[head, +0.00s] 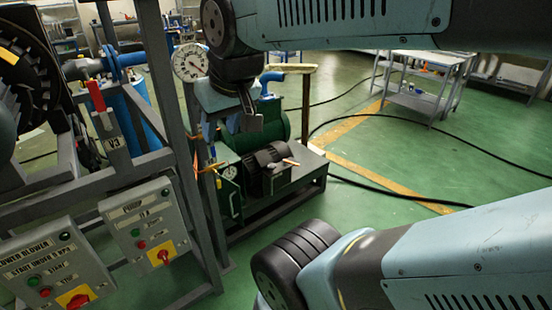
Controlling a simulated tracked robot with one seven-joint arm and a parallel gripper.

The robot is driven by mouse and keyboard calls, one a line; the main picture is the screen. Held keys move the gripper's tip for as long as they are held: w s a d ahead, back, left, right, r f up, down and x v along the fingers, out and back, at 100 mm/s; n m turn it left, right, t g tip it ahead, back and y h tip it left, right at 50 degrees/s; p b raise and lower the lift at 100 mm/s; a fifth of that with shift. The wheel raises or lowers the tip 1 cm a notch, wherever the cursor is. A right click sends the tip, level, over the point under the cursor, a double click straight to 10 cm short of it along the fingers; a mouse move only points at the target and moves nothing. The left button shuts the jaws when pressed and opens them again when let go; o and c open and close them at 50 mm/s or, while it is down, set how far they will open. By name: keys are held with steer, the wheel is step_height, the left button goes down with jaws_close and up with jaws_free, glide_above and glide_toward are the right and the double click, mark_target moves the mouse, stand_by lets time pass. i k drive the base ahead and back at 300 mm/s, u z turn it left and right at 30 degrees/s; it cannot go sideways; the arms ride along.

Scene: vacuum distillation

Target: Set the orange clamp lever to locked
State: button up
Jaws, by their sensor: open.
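A small orange piece (211,167), which looks like the clamp lever, shows beside the grey frame post, below my gripper. It is small and partly hidden, so I cannot tell whether it is locked. My gripper (249,122) hangs from the wrist near the top middle, pointing down, to the right of the round pressure gauge. It is open, and I see nothing between its fingers. In the picture it lies above and to the right of the orange piece, apart from it. My arm covers the upper and lower right.
The round gauge (191,62) and grey post (196,130) stand close to my gripper. A red valve lever (97,95) labelled V3 and control boxes (147,228) are at left. A green pump with a dark motor (266,168) stands behind. Green floor at right is open, crossed by a black cable.

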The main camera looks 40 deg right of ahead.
mark_target(285, 161)
steer(key=z, duration=1.2)
steer(key=i, duration=0.6)
